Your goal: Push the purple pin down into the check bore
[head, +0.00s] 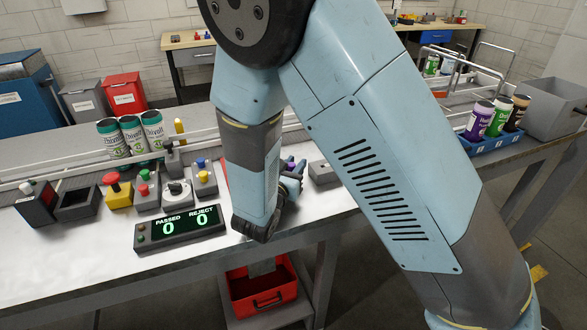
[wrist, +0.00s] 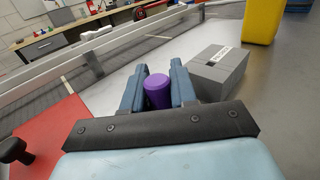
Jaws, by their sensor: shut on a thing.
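The purple pin (wrist: 158,92) stands between the two blue fingers of my gripper (wrist: 157,70) in the wrist view. My gripper is shut on it. In the head view the pin (head: 291,165) is a small purple spot beside my arm, low over the white bench top. A grey block with a white label (wrist: 221,70) sits just right of the fingers in the wrist view. It also shows to the right of my gripper in the head view. The bore is not visible in either view, and the pin's lower end is hidden.
A red surface (wrist: 48,140) with a black knob lies left of my gripper. A yellow container (wrist: 260,20) stands beyond the grey block. The counter display (head: 180,228), reading 0 and 0, and several button boxes sit left of my arm. A rail runs behind.

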